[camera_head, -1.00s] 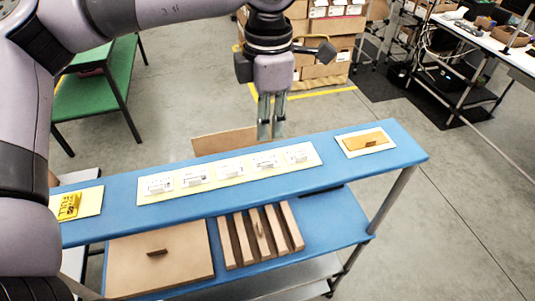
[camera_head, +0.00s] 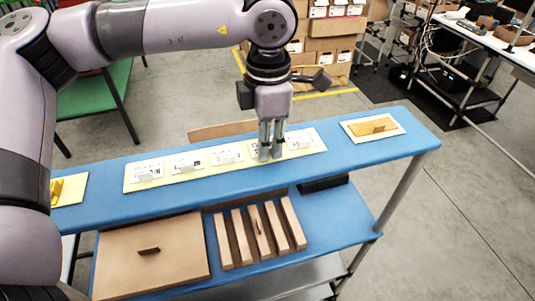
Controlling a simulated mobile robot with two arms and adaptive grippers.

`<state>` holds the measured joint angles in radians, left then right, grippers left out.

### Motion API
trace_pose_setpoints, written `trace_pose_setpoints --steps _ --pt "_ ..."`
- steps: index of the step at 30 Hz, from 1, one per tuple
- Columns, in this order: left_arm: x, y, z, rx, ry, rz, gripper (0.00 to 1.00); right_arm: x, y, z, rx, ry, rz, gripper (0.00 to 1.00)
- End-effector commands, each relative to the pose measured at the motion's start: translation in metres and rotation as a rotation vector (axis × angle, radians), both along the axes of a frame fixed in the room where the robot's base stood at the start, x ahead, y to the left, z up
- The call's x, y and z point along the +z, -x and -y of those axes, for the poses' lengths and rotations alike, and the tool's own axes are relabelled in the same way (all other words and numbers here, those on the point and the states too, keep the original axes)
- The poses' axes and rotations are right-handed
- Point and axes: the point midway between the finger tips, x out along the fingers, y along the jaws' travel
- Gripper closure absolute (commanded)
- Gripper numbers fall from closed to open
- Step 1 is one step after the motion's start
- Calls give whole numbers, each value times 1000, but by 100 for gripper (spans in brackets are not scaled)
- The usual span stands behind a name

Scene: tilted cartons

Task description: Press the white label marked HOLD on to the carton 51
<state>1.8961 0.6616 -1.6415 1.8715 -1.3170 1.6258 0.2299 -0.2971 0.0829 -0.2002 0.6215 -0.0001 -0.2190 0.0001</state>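Several white labels with small raised tabs lie in a row on a pale yellow sheet (camera_head: 133,185) on the blue upper shelf. The leftmost are a white label (camera_head: 148,171), a second (camera_head: 187,163) and a third (camera_head: 227,153); their print is too small to read, so I cannot tell which says HOLD. My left gripper (camera_head: 270,153) points down at the labels right of the third, its fingers apart with a narrow gap. The fingers partly hide the label there. Contact is unclear. No carton number 51 is readable. My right gripper is not in view.
An orange piece (camera_head: 372,126) lies on a pale sheet at the shelf's right end; a yellow piece (camera_head: 57,190) lies at the left. Below are a brown box (camera_head: 150,270) and several brown slats (camera_head: 240,238). A brown panel (camera_head: 222,130) stands behind the shelf. Stacked cartons (camera_head: 333,32) stand farther back.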

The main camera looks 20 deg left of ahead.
Motion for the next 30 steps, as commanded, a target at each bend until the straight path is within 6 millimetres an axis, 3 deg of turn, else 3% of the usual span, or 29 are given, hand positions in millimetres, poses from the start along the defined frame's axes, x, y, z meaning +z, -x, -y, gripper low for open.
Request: trace_pose_setpoints --steps 7,23,30 --pt "0 0 0 0 0 0 82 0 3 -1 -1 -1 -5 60" --pt "0 0 0 0 0 0 100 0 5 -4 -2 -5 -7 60" --pt "0 0 0 0 0 0 100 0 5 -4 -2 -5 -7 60"
